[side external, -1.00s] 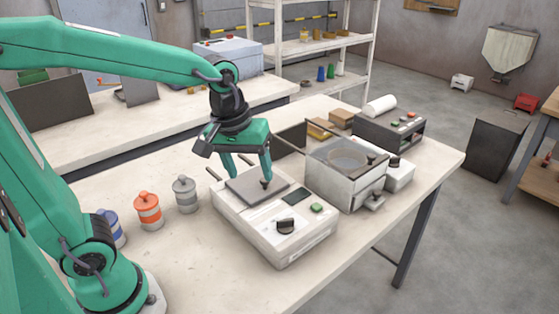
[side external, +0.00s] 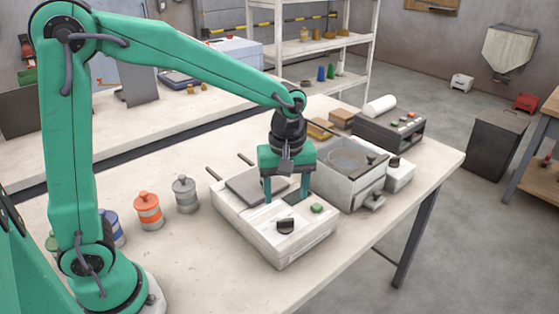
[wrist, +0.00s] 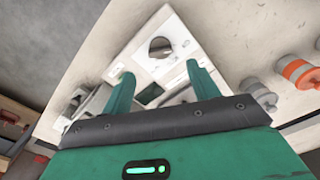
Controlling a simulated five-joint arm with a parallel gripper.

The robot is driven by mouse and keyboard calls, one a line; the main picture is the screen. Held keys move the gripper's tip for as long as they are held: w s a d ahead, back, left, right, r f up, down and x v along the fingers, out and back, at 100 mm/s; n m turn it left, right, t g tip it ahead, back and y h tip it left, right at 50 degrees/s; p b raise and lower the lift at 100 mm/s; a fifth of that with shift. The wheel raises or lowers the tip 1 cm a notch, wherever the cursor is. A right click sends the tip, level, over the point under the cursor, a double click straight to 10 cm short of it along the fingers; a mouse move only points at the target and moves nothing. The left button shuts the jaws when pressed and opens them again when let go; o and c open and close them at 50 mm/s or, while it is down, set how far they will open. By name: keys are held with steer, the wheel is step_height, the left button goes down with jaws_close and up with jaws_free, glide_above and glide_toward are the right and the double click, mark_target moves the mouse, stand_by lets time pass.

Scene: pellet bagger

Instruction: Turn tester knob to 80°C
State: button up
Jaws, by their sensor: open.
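The tester (side external: 268,238) is a white box with a grey plate, a small dark display, a green button (side external: 317,208) and a black knob (side external: 285,226) on its front panel. In the wrist view the knob (wrist: 159,47) lies beyond the fingertips, between their lines. My gripper (side external: 287,198) is open and empty, pointing down over the tester behind the knob and apart from it. It also shows in the wrist view (wrist: 158,72). The fingers partly cover the plate and display. The knob's temperature marks are too small to read.
The table in front of the tester is clear.

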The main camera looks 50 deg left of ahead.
mark_target(286, 220)
steer(key=shift+f, duration=3.8)
steer(key=c, duration=1)
